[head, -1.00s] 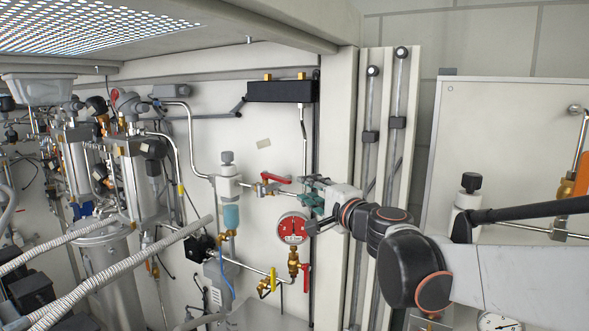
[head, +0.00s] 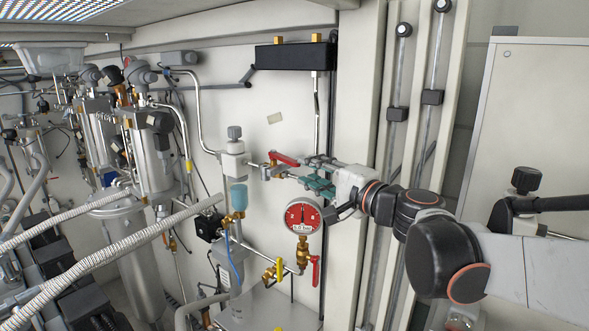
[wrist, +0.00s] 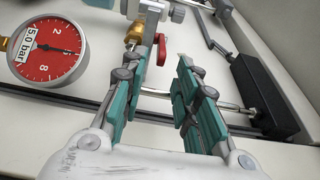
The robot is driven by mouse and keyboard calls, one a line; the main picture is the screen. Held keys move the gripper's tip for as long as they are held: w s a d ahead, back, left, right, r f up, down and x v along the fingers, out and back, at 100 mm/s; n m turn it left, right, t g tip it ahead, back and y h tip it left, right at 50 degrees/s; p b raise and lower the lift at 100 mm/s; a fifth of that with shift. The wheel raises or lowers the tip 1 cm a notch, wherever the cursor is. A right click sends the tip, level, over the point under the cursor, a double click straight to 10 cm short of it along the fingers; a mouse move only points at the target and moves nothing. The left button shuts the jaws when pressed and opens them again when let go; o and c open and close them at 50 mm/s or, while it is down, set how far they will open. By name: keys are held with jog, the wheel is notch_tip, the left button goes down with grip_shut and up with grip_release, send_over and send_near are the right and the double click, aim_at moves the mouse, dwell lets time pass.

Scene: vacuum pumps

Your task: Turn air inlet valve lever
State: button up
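A red valve lever (head: 284,159) sits on a horizontal pipe by the wall panel in the head view. It also shows in the wrist view (wrist: 162,50), beyond the fingertips and roughly in line with the gap between them. A brass fitting (wrist: 135,32) is beside it. My gripper (head: 297,173) has teal finger pads and is just right of the lever. In the wrist view my gripper (wrist: 168,60) is open, with nothing between its fingers. I cannot tell whether a fingertip touches the lever.
A red pressure gauge (head: 302,217) is just below my gripper. Below it are another red lever (head: 315,272) and a yellow lever (head: 280,269). A black box (head: 293,56) is above.

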aim_at(299, 165)
jog(key=x, duration=0.6)
jog(key=shift+s+a+b, duration=0.1)
jog(key=shift+a+b, duration=0.05)
jog(key=shift+b, duration=0.15)
grip_shut()
